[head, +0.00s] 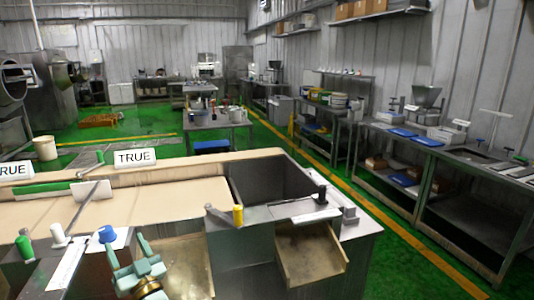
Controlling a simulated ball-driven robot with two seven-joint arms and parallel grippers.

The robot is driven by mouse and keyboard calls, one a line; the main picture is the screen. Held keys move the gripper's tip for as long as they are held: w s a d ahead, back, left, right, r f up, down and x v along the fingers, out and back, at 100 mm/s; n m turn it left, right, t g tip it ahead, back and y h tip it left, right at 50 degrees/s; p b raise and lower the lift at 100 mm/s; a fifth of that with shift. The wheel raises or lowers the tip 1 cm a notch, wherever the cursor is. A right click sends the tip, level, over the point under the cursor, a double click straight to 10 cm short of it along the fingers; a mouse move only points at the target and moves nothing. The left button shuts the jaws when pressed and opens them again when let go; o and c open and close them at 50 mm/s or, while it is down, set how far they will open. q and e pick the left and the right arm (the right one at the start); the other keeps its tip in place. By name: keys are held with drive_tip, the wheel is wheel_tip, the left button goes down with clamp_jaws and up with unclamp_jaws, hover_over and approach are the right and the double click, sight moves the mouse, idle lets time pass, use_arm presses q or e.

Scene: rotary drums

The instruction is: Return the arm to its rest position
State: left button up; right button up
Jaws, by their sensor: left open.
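My left gripper (127,250) shows at the bottom of the head view, left of centre. Its teal fingers point up and away, spread apart, and I see nothing between them. It is close to a blue knob (107,234) on the front of the machine; I cannot tell whether they touch. A white knob (58,234) and a green-topped handle (25,248) stand further left. The rest of my left arm is mostly cut off by the bottom edge. My right gripper is not in view.
The machine has a beige bed (160,199), a deep metal bin (268,184), an open tray (309,252) and a yellow-handled lever (238,214). A "TRUE" sign (135,158) stands behind. Workbenches (470,165) line the right wall; green floor (392,238) lies between.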

use_arm(q)
drive_tip(key=s+d+f+m+g+h, duration=0.2)
drive_tip(key=s+d+f+m+h, duration=1)
drive_tip(key=m+h, duration=0.35)
drive_tip(key=s+a+n+g+y, duration=0.1)
drive_tip(key=s+a+g+y, duration=0.2)
drive_tip(key=s, duration=0.9)
drive_tip(key=s+a+n+g+y, duration=0.1)
drive_tip(key=s+a+g, duration=0.35)
drive_tip(key=s, duration=0.65)
drive_tip(key=s+d+f+g+h, duration=0.2)
drive_tip(key=s+d+f, duration=0.1)
drive_tip(key=f, duration=1)
drive_tip(key=s+d+f+g+h, duration=0.1)
drive_tip(key=s+d+f+g, duration=0.1)
drive_tip(key=f, duration=1.2)
drive_tip(key=s+f+n+g+h, duration=0.1)
drive_tip(key=s+f, duration=0.6)
drive_tip(key=s, duration=0.3)
drive_tip(key=s+f+n+g, duration=0.1)
drive_tip(key=s+f+n, duration=0.1)
drive_tip(key=s+f, duration=0.6)
drive_tip(key=shift+s+g+h, duration=0.35)
drive_tip(key=shift+s, duration=0.8)
